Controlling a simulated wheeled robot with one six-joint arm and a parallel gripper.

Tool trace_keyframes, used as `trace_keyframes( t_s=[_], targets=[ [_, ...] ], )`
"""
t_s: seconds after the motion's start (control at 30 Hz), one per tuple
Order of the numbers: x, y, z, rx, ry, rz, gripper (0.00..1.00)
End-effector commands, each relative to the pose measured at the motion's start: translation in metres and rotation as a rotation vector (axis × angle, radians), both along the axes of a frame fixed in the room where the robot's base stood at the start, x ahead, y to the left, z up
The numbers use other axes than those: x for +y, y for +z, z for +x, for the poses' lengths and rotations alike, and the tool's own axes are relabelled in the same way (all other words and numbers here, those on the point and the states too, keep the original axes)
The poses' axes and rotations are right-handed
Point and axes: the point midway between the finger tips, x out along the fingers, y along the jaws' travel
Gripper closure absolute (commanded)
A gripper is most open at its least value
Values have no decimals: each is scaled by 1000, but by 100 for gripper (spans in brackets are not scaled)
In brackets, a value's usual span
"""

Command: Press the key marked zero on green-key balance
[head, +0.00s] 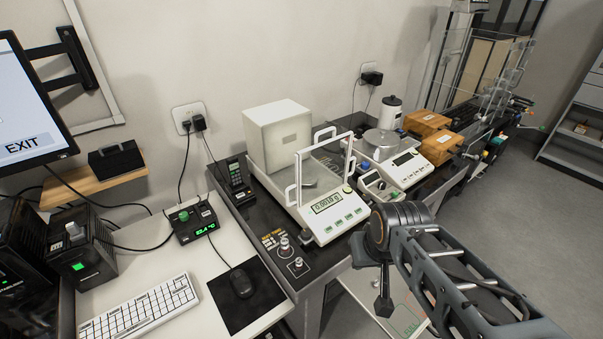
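The green-key balance (312,222) is a white balance with a clear draft shield on the dark table. Its lit display (332,202) faces me, with a row of green keys (347,221) below it. The key markings are too small to read, so I cannot tell which one is zero. My gripper (383,304) seems to be the small dark end hanging below my wrist, right of and nearer than the balance. It is apart from the keys. Its fingers are too small and dark to tell open from shut.
A white box (277,135) stands behind the balance. A second white balance (407,170) and wooden boxes (428,123) stand to the right. Small metal weights (284,245) stand on the near table part. A keyboard (140,312) and mouse (241,282) lie left.

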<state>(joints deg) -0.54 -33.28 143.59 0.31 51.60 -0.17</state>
Motion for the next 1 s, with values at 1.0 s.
trace_keyframes(
  t_s=[1.0],
  targets=[
    [0, 0, 0, 0, 0, 0, 100]
  ],
)
